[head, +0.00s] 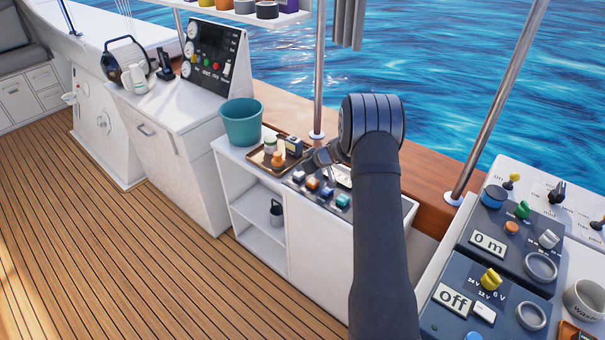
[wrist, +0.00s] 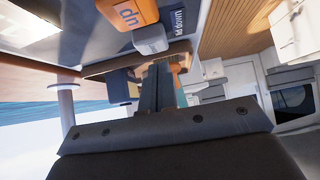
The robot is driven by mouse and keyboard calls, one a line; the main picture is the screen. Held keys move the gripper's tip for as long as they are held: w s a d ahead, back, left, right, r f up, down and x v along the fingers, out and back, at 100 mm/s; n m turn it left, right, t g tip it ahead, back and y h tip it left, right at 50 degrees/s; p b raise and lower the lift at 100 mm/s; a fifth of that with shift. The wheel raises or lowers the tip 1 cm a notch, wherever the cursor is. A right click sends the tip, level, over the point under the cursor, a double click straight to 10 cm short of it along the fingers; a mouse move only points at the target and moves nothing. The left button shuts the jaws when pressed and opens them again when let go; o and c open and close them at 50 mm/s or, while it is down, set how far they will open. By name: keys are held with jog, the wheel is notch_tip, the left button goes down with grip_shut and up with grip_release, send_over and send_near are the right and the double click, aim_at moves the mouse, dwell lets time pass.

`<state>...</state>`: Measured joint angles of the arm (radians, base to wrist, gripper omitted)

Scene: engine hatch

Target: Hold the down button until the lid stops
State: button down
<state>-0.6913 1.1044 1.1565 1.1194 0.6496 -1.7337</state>
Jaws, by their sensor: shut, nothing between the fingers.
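My gripper (wrist: 158,68) is shut and empty, its dark fingers pointing at the button panel. In the head view my gripper (head: 312,160) is small, over the far edge of the panel (head: 296,185). In the wrist view a grey button (wrist: 150,40) sits close to the fingertips, beside an orange part marked "up" (wrist: 130,12) and a dark label reading "lid down" (wrist: 180,22). I cannot tell whether the fingertips touch the grey button. In the head view the panel carries an orange button (head: 313,183), a blue one (head: 327,191) and a teal one (head: 343,201). I cannot make out the lid.
A brown tray (head: 262,161) with small jars lies left of the panel, and a teal bucket (head: 241,122) stands beyond it. A metal post (head: 319,80) rises behind. Control boxes (head: 500,250) with knobs and displays fill the right. The wooden deck (head: 130,260) is clear.

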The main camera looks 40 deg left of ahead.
jog(key=v, duration=1)
jog(key=shift+r, duration=0.3)
jog(key=shift+w+a, duration=0.1)
jog(key=shift+a, duration=0.05)
jog(key=x, duration=0.7)
jog(key=shift+a+f, duration=0.15)
jog(key=shift+f, duration=0.1)
jog(key=shift+a+r, duration=0.15)
jog(key=shift+a, duration=0.55)
jog(key=v, duration=0.6)
jog(key=shift+a, duration=0.15)
